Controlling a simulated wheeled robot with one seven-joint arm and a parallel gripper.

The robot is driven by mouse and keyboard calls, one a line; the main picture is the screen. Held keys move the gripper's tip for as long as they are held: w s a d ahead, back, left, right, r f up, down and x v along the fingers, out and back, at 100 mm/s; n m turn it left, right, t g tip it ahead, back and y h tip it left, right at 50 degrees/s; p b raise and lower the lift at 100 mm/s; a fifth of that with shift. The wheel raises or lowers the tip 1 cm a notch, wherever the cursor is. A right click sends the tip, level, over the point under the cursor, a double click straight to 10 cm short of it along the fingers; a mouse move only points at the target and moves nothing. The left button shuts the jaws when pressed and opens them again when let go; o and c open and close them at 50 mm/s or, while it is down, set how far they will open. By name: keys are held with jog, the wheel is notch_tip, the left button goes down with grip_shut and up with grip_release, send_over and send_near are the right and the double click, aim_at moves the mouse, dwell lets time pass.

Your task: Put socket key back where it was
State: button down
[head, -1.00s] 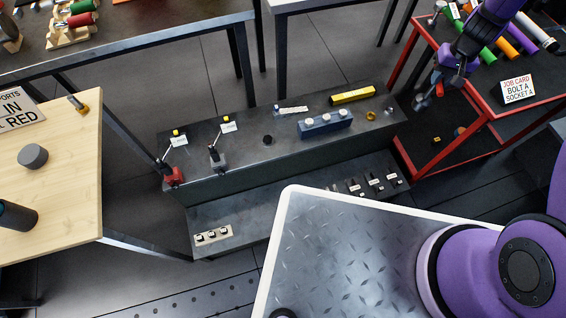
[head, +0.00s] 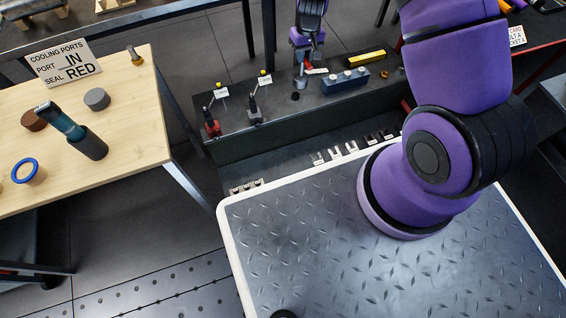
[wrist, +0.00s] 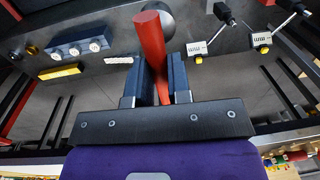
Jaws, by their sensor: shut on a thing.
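My gripper (head: 308,64) is over the back part of the dark bench, left of the blue block. In the wrist view its fingers (wrist: 160,78) are shut on a red, rod-like tool (wrist: 152,38), which I take to be the socket key. The tool leans slightly between the fingers; its lower end is hard to make out. A dark round piece (head: 295,97) sits on the bench near it, and it shows partly behind the tool in the wrist view (wrist: 166,22). A white label (wrist: 119,60) lies beside the gripper. I cannot tell whether the tool touches the bench.
The blue block (head: 346,82) with white knobs and a yellow bar (head: 367,58) stand right of the gripper. Two lever clamps, red-based (head: 212,127) and grey-based (head: 254,115), stand left. A lower step (head: 285,163) holds small labelled parts. A wooden table (head: 120,140) is at left.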

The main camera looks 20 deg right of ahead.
jog(key=s+d+f, duration=0.1)
jog(key=s+f, duration=0.4)
jog(key=f, duration=0.8)
jog(key=s+d+f, duration=0.1)
jog(key=s+f, duration=0.3)
jog(key=f, duration=0.9)
jog(key=s+a+f, duration=0.3)
jog(key=s+f, duration=0.6)
jog(key=s+a+f, duration=0.3)
jog(key=s+f, duration=0.6)
jog(key=f, duration=0.1)
jog(key=w+a+f, duration=0.2)
jog(key=w, duration=0.5)
jog(key=w+a+f, duration=0.2)
jog(key=w, duration=0.6)
jog(key=shift+w+a+f, duration=0.25)
jog(key=shift+a+f, duration=0.1)
jog(key=shift+f, duration=0.05)
jog(key=c, duration=1.1)
grip_release()
jog(key=shift+f, duration=0.1)
jog(key=shift+o, duration=0.2)
